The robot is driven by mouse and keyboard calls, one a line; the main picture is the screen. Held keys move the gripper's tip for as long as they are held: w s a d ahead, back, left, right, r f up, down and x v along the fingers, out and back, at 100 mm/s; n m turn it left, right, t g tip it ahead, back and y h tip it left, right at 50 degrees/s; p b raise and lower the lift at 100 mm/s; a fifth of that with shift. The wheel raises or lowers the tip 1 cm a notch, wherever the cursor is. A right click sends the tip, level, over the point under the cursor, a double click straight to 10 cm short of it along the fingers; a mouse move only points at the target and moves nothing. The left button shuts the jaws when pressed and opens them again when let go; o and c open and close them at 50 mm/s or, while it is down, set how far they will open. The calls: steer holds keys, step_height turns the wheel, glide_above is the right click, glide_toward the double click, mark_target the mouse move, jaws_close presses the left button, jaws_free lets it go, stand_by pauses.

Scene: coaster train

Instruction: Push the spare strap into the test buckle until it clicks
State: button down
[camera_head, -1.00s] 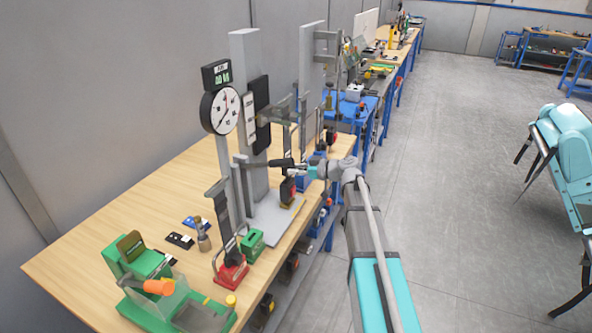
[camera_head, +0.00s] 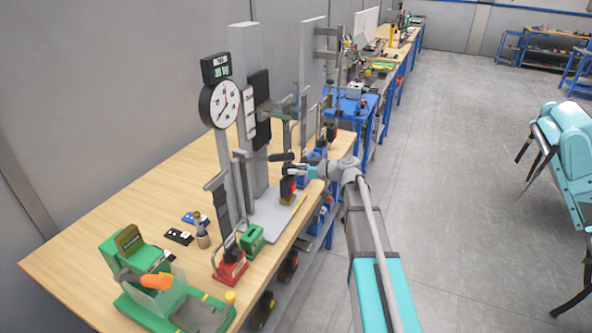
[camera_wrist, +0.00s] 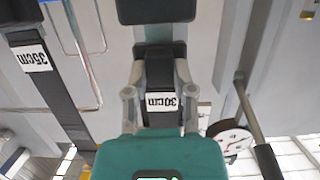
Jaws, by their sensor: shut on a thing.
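My gripper (camera_head: 290,170) is shut at the upright test stand. In the wrist view its two fingers (camera_wrist: 160,75) close on a dark strap piece (camera_wrist: 160,52) with a white "30cm" label. I take this as the spare strap; its far end is hidden. A red and black buckle (camera_head: 288,190) stands just below my gripper in the head view. Another red buckle (camera_head: 230,272) stands on the bench at the front, with a dark upright strap above it. I cannot tell which is the test buckle, nor whether the held strap touches one.
A round dial gauge (camera_head: 224,104) and tall grey column (camera_head: 245,60) stand behind. A green block (camera_head: 253,241) and green fixture (camera_head: 150,290) stand on the wooden bench (camera_head: 100,225). A "35cm" strap (camera_wrist: 35,60) is left in the wrist view.

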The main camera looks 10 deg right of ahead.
steer(key=shift+f+b, duration=0.7)
steer(key=shift+f, duration=0.05)
steer(key=shift+c, duration=1.9)
jaws_free()
steer(key=shift+r, duration=0.1)
step_height(320, 180, up, 7)
steer(key=p, duration=0.7)
steer(key=s+d, duration=0.6)
steer(key=d, duration=0.3)
steer(key=shift+s, duration=0.2)
